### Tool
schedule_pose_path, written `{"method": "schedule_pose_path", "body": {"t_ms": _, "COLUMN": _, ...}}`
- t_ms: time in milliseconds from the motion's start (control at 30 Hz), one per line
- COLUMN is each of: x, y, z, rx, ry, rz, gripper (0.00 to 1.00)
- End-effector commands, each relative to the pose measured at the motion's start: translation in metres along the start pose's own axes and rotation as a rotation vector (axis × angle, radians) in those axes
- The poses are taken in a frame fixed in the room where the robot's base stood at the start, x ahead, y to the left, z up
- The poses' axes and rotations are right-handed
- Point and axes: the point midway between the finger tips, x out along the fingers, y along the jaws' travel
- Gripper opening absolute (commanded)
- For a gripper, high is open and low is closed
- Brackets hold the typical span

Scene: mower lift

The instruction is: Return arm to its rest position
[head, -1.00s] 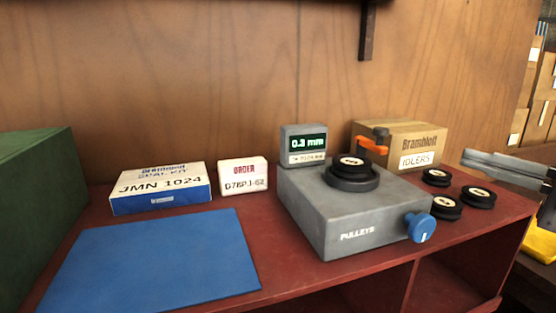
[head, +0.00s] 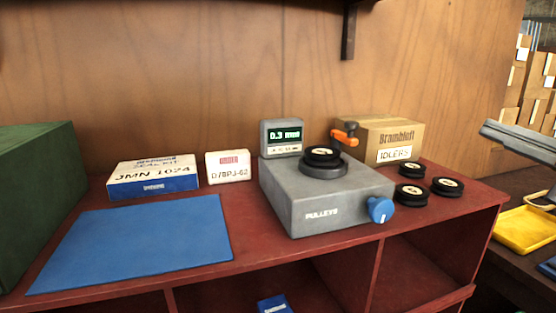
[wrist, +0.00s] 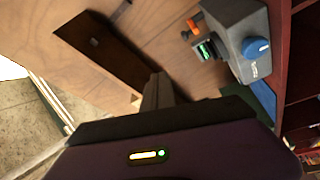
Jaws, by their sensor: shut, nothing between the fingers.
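My gripper (wrist: 158,92) shows in the wrist view as two grey fingers close together, with nothing visible between them. It is apart from the grey PULLEYS gauge (wrist: 236,40), which appears tilted at the upper right of that view. I cannot make out my gripper in the head view. There the gauge (head: 325,198) stands on the red bench (head: 345,247), with a black pulley (head: 322,153) on its round seat. Its display (head: 284,138) reads 0.3 mm.
An orange-handled clamp (head: 345,137) rises behind the gauge. The IDLERS box (head: 385,138) and three black pulleys (head: 447,187) are to its right. A SEAL KIT box (head: 153,185), a small white box (head: 228,167) and a clear blue mat (head: 140,240) lie left. A yellow tray (head: 524,231) is lower right.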

Motion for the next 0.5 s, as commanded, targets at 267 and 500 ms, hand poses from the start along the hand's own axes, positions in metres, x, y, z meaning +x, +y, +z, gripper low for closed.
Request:
{"method": "schedule_pose_path", "body": {"t_ms": 267, "x": -0.011, "y": 0.019, "z": 0.036, "rx": 0.258, "ry": -0.124, "rz": 0.229, "gripper": 0.0}}
{"method": "schedule_pose_path", "body": {"t_ms": 500, "x": -0.032, "y": -0.015, "z": 0.078, "rx": 0.514, "ry": -0.228, "rz": 0.437, "gripper": 0.0}}
